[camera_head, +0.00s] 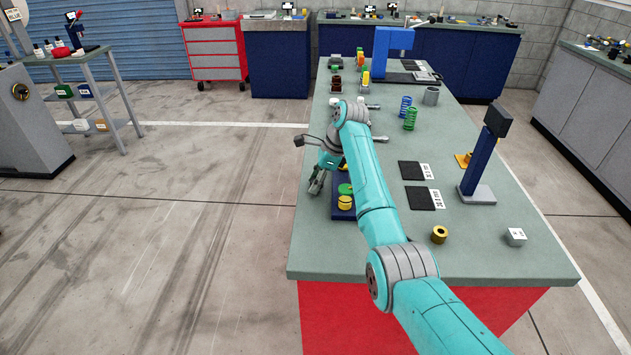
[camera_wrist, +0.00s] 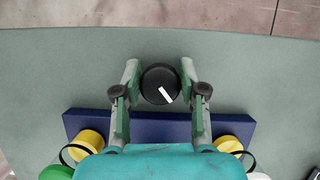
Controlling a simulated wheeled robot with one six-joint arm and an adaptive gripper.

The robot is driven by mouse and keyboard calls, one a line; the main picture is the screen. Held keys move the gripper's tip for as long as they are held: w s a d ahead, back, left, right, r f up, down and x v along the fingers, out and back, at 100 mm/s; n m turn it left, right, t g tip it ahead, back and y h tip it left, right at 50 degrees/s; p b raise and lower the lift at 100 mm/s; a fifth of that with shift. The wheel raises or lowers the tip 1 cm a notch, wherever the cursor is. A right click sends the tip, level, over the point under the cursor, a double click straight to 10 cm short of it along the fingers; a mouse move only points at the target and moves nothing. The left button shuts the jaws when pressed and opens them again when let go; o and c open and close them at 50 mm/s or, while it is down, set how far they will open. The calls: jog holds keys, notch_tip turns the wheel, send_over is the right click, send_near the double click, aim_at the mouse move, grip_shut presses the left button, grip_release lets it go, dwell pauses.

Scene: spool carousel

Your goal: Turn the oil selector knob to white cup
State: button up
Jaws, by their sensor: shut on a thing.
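The oil selector knob (camera_wrist: 154,78) is a round black disc with a white mark, seen in the wrist view. The mark points down and slightly right. My gripper (camera_wrist: 160,80) is shut on the knob, one finger on each side. In the head view my gripper (camera_head: 316,184) is at the table's left edge and the knob is hidden there. A white item (camera_wrist: 258,176), perhaps the white cup, shows only partly at the lower right. Yellow cups sit left (camera_wrist: 88,142) and right (camera_wrist: 229,145); a green item (camera_wrist: 55,173) is lower left.
A dark blue base (camera_wrist: 85,122) lies by the knob, partly behind my gripper. The front left of the bench top is clear.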

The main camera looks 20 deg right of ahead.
jog(key=shift+n+g, duration=0.3)
jog(key=shift+n, duration=0.3)
jog(key=o, duration=1.1)
jog(key=shift+v, duration=3.75)
